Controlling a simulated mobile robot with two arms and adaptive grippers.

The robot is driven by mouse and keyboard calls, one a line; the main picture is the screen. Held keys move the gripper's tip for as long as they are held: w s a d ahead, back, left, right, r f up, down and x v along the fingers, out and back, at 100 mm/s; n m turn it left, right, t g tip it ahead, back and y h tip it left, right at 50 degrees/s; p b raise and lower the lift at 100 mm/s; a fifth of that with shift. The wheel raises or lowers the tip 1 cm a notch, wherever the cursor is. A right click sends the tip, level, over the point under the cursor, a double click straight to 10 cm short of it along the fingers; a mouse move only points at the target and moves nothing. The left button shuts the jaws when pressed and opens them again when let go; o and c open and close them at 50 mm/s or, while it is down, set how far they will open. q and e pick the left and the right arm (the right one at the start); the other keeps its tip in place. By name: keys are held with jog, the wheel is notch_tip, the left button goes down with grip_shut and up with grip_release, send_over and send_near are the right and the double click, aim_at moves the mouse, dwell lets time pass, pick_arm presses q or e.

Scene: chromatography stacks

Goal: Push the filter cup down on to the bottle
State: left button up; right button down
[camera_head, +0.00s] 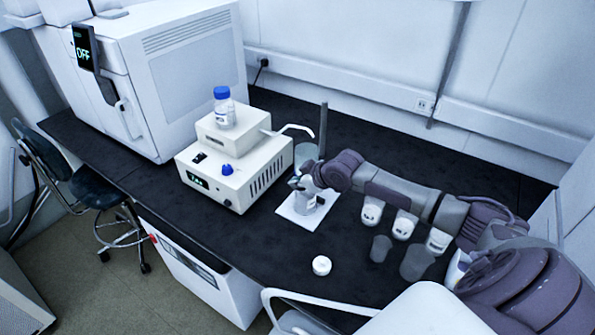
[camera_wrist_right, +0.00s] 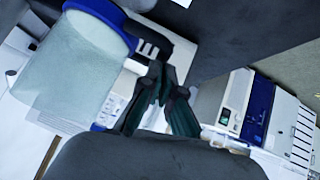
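My right gripper (camera_head: 300,183) comes in from the right, low over the white mat (camera_head: 288,214). A translucent cup (camera_head: 306,152) shows just behind the gripper; a large translucent vessel with a blue rim (camera_wrist_right: 80,65) fills the left of the wrist view, beside the fingers. I cannot tell whether the cup is seated on the bottle. My left gripper is out of view.
A white pump unit (camera_head: 232,172) with a blue-capped bottle (camera_head: 224,107) on top stands left of the mat. A grey rod (camera_head: 323,130) rises behind the gripper. White-lidded jars (camera_head: 404,225), grey cups (camera_head: 380,248) and a white lid (camera_head: 321,265) sit at front right.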

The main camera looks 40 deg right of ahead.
jog(key=shift+s+f, duration=0.2)
jog(key=shift+f, duration=0.15)
jog(key=s+r+p, duration=0.2)
jog(key=s+r, duration=0.5)
jog(key=r, duration=0.4)
jog(key=shift+d+r, duration=0.3)
jog(key=shift+d, duration=0.05)
